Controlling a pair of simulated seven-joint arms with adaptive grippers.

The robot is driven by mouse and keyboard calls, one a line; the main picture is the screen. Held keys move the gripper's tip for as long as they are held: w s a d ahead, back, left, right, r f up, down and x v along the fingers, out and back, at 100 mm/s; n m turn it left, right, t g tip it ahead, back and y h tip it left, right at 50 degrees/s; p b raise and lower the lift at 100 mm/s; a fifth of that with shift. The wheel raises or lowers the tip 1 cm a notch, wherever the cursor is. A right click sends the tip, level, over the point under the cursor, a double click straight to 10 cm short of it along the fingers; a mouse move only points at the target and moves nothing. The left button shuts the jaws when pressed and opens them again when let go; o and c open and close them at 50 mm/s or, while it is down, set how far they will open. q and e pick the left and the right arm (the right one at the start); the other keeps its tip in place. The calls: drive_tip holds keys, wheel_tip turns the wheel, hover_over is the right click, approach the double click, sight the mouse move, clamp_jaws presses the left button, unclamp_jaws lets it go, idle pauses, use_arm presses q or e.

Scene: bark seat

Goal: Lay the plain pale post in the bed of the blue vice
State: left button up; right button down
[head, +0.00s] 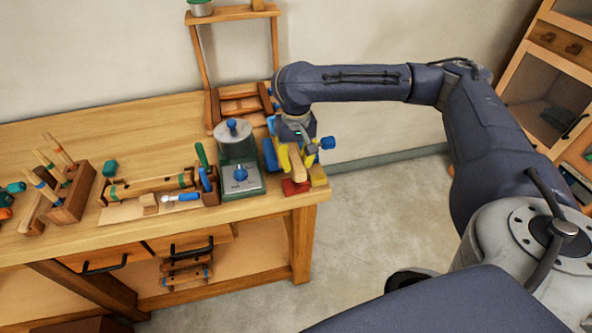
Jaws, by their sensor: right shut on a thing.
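My right gripper (296,156) reaches down over the right end of the workbench. It is shut on a pale, plain post (298,163), whose near end shows between yellow parts. Blue parts (269,155) show just left of the gripper and look like the blue vice. The vice's bed is hidden behind the gripper and arm. I cannot tell whether the post touches the vice. My left gripper is not in view.
A green-grey machine with a blue knob (239,172) stands close left of the gripper. A red block (294,187) and a yellow block (318,176) sit at the bench's right corner. Tool racks (70,200) fill the left. A wooden frame (238,103) stands behind.

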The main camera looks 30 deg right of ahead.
drive_tip(key=shift+f, duration=1.9)
drive_tip(key=shift+f, duration=0.6)
drive_tip(key=c, duration=1.1)
unclamp_jaws()
drive_tip(key=shift+r, duration=0.1)
wheel_tip(320, 180, up, 13)
